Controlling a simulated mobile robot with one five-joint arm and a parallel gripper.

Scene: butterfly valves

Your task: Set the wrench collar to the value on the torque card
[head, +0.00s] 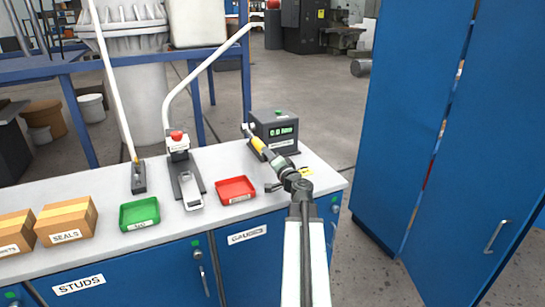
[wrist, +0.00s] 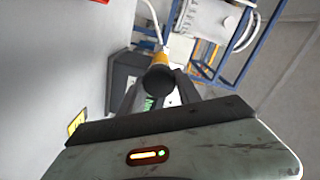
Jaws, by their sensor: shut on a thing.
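The wrench (head: 258,145) has a yellow band and a dark handle end, and it reaches to the front of a dark box with a green display (head: 284,131). My gripper (head: 279,166) is shut on the wrench's dark end. In the wrist view the round dark end (wrist: 159,79) sits between the two fingers, with the yellow band (wrist: 160,58) just beyond. The collar's scale cannot be read. A small yellow patch (head: 306,171) lies on the bench right of my gripper; whether it is the torque card I cannot tell.
A red tray (head: 236,196), a green tray (head: 139,224) and a stand with a red knob (head: 177,138) are on the bench (head: 100,190) to the left. Boxes stand at far left. A tall blue cabinet (head: 412,110) is at right, with a floor gap between.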

